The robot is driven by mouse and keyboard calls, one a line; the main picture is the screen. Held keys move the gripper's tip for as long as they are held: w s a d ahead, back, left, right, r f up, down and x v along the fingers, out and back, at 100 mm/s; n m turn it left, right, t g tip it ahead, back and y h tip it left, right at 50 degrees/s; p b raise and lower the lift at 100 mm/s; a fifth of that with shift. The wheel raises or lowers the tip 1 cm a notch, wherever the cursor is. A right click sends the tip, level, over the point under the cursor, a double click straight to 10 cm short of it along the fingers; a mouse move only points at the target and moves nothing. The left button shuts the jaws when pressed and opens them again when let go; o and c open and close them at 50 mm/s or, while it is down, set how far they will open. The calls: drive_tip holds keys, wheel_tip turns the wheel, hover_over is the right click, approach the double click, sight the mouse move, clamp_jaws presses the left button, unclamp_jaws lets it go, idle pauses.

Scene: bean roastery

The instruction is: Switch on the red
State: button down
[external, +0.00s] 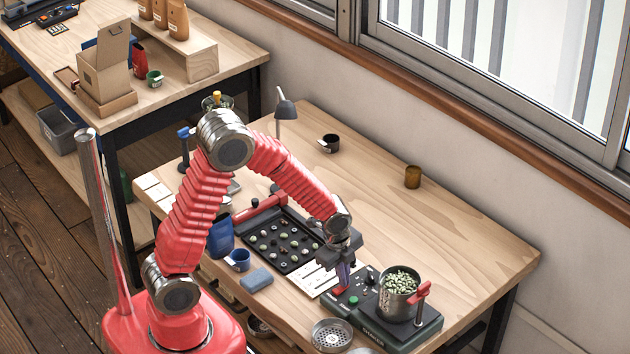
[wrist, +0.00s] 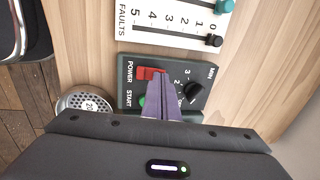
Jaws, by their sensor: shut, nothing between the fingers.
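A red rocker switch (wrist: 147,73) labelled POWER sits on the dark control panel (wrist: 128,93) in the wrist view. In the external view the panel is at the left end of the green roaster base (external: 372,325), with the switch hard to make out behind my gripper. My gripper (wrist: 158,78) is shut and empty, its purple-grey fingertips over the panel, overlapping the switch's right edge in the wrist view. I cannot tell whether they touch it. In the external view my gripper (external: 343,284) points down at the panel.
A black dial (wrist: 193,92) and a START button, partly hidden, flank the fingers. A steel pot (external: 398,302) of pale green beans with a red handle stands on the base. A white FAULTS card (wrist: 170,22), a black bean tray (external: 262,232) and a sieve (external: 331,335) are close.

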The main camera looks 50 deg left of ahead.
idle(0.3)
drive_tip(key=shift+w+f+g, duration=0.2)
drive_tip(key=shift+g, duration=0.1)
drive_tip(key=shift+s, duration=0.15)
drive_tip(key=shift+s+r, duration=0.15)
drive_tip(key=shift+s, duration=0.55)
drive_tip(key=shift+r, duration=0.1)
wheel_tip(320, 180, up, 14)
drive_tip(key=s, duration=0.2)
drive_tip(key=shift+s+f, duration=0.2)
drive_tip(key=shift+f, duration=0.05)
idle(0.4)
